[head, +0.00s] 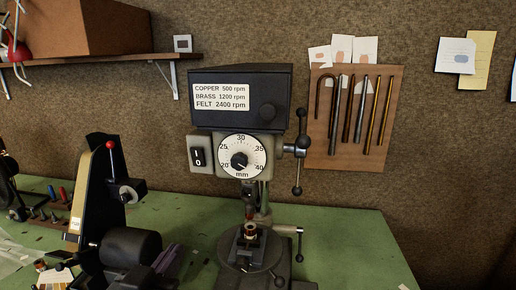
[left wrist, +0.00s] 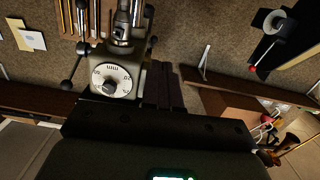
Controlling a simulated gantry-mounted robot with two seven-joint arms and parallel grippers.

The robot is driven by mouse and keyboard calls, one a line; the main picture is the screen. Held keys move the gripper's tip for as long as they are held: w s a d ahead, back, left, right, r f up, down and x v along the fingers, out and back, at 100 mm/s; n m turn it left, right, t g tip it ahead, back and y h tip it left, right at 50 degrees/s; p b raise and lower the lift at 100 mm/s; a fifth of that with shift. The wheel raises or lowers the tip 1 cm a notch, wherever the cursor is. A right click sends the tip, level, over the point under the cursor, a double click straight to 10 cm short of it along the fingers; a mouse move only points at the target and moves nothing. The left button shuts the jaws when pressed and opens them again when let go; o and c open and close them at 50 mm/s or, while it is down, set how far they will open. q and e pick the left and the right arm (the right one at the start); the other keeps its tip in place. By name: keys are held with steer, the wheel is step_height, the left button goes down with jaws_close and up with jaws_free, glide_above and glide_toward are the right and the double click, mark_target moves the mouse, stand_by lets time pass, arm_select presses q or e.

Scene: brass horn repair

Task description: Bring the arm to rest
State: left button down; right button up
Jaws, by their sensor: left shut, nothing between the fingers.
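My left gripper (head: 170,254) shows as dark purplish fingers at the bottom edge of the head view, left of the drill press base. In the left wrist view its dark fingers (left wrist: 164,70) lie side by side, shut and empty, apart from the drill press. The rest of my left arm is out of the head view. My right gripper is in neither view.
The drill press (head: 241,85) stands mid-bench with a small copper-coloured piece (head: 250,231) on its table. A black machine (head: 92,190) with a red-knobbed lever stands left. The green bench (head: 355,240) is mostly clear at right. Tools hang on a wooden board (head: 395,90).

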arm_select(q)
steer(key=s+a+f+n+g, duration=0.1)
steer(key=s+f+g, duration=0.25)
steer(key=f, duration=1.05)
steer(key=s+a+f+n+g, duration=0.1)
steer(key=s+f+g, duration=0.3)
steer(key=f, duration=0.9)
steer(key=s+a+f+m+g+y, duration=0.25)
steer(key=s+f+g, duration=0.35)
steer(key=s+f, duration=0.95)
step_height(320, 180, up, 30)
steer(key=p, duration=2.8)
steer(key=shift+s+a+r+m+h+p, duration=0.15)
steer(key=shift+s+a+m+h+p, duration=0.2)
steer(key=shift+s+a, duration=0.1)
